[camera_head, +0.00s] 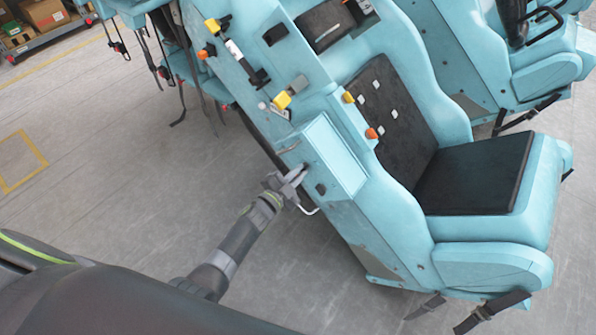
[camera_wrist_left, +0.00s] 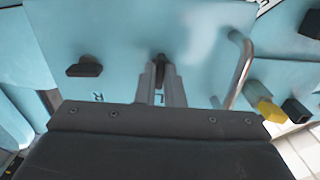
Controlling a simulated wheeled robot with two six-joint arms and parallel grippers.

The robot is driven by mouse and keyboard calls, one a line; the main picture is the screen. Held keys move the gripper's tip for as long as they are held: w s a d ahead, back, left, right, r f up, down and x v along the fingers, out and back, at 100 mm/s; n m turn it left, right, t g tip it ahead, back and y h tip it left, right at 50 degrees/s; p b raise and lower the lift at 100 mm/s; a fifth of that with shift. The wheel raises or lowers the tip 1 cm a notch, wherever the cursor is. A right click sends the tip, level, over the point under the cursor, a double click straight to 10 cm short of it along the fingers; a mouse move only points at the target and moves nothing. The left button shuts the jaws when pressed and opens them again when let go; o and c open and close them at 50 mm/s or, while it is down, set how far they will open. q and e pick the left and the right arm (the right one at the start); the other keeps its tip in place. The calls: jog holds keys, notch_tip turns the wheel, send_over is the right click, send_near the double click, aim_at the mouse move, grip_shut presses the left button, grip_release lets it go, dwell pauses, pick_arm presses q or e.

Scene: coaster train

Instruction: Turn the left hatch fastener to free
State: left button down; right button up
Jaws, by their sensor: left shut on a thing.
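My left gripper (camera_head: 300,174) reaches the near side of the light blue coaster car, at the hatch panel (camera_wrist_left: 205,50). In the left wrist view its two grey fingers (camera_wrist_left: 160,82) are shut on a small dark fastener (camera_wrist_left: 160,66), the left hatch fastener. Only the fastener's top shows between the fingertips, and it looks upright in that view. A mark like an L is partly visible between the fingers. A second dark fastener (camera_wrist_left: 84,70) lies flat across the panel, with a mark like an R below it. My right gripper is not in view.
A bent metal handle (camera_wrist_left: 240,68) stands out from the panel close beside the fingers. A yellow knob (camera_wrist_left: 268,110) is at the right. The black seat (camera_head: 475,175) lies beyond the hatch side. Grey floor (camera_head: 110,150) is clear at the left.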

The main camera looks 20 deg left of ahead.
pick_arm(q)
jog(key=shift+n, duration=0.3)
dwell(0.4)
jog(key=c, duration=1.5)
grip_release()
jog(key=shift+c, duration=0.2)
jog(key=shift+s, duration=0.1)
jog(key=v, duration=1.7)
jog(key=shift+b, duration=0.4)
jog(key=shift+s+a, duration=0.1)
